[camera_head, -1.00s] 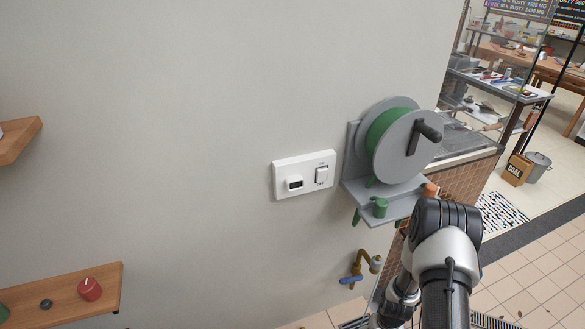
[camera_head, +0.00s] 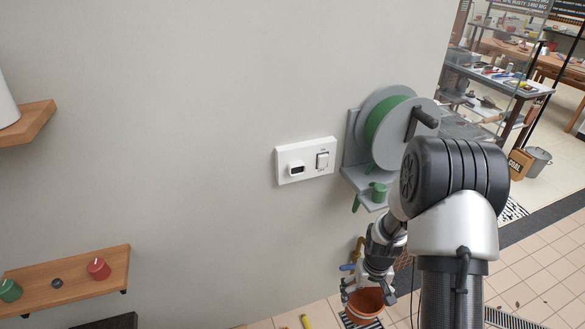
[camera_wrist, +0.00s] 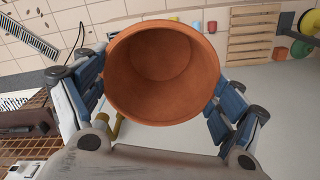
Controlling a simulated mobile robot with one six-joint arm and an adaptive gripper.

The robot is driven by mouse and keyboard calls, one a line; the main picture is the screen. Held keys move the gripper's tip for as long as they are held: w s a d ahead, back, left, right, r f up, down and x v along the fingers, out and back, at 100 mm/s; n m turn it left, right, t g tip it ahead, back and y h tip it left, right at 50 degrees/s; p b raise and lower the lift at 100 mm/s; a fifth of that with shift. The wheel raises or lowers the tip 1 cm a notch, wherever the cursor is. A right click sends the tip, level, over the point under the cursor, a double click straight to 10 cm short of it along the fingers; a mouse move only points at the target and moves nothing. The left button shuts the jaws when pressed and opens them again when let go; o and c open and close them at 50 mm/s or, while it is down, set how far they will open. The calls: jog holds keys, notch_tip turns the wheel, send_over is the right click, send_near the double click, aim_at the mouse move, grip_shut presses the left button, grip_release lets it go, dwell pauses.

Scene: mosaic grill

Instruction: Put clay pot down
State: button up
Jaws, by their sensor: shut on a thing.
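The clay pot (camera_wrist: 162,70) is orange-brown and empty, and fills the middle of the wrist view with its open mouth toward the camera. My gripper (camera_wrist: 165,100) is shut on it, with a blue-grey finger on each side. In the head view the clay pot (camera_head: 364,303) shows low at the right of centre, near the bottom edge, held by my gripper (camera_head: 366,290). The pot's underside is hidden, so I cannot tell whether it touches anything below.
A green hose reel (camera_head: 400,125) and a wall switch (camera_head: 306,161) are on the wall. A brass tap (camera_wrist: 117,126) is close beside the pot. A wooden shelf (camera_head: 75,285) holds candles at lower left. Tiled floor (camera_head: 540,255) lies at right, with a drain grate (camera_wrist: 28,38).

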jog(key=s+a+r, duration=0.1)
jog(key=a+r, duration=0.2)
jog(key=r, duration=0.4)
jog(key=s+a+r, duration=0.1)
jog(key=a+r, duration=0.2)
jog(key=r, duration=0.4)
jog(key=shift+s+a, duration=0.2)
